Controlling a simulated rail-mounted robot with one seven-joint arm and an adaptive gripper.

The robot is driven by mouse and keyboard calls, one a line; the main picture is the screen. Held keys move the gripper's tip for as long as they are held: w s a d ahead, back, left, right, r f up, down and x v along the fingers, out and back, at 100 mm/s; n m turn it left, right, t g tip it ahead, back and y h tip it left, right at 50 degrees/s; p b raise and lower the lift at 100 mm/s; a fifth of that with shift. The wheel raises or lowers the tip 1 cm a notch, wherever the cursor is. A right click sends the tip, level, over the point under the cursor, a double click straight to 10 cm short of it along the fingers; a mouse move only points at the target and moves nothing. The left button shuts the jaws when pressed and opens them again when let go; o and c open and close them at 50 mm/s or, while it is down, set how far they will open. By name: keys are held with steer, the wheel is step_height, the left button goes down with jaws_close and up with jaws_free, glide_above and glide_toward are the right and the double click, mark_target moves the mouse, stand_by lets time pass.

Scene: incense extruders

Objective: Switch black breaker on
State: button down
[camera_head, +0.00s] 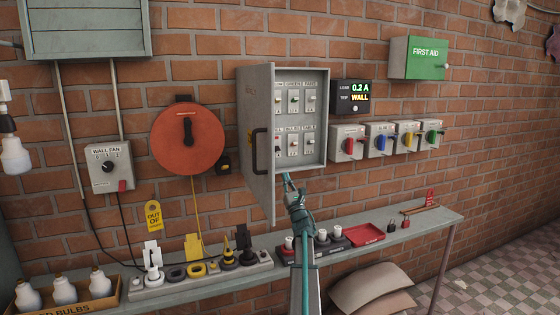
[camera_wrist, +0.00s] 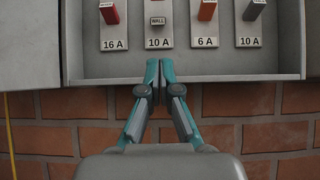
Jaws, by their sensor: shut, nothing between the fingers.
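The grey breaker box (camera_head: 324,150) hangs on the brick wall with its door (camera_head: 260,190) swung open on the left. It holds two rows of breakers. In the wrist view, a dark grey or black lever (camera_wrist: 254,10) stands at the right above a "10 A" label. To its left are an orange-red lever (camera_wrist: 207,10) marked 6 A, a grey WALL lever (camera_wrist: 157,21) marked 10 A, and a red lever (camera_wrist: 109,13) marked 16 A. My gripper (camera_wrist: 160,66) is shut and empty at the box's lower edge, below the WALL lever. It also shows in the head view (camera_head: 287,178).
The open door stands close on my gripper's left. A load display (camera_head: 352,97) and several coloured switches (camera_head: 348,143) are right of the box. Below is a shelf (camera_head: 225,284) with a power strip (camera_head: 205,279), plugs and a red tray (camera_head: 364,235).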

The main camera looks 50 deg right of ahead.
mark_target(277, 149)
steer(key=shift+w+r, duration=0.1)
steer(key=p+x, duration=0.3)
steer(key=x, duration=0.6)
steer(key=shift+w+d+r+p, duration=0.2)
steer(key=shift+w+p, duration=0.05)
steer(key=shift+p, duration=0.05)
steer(key=shift+a, duration=0.1)
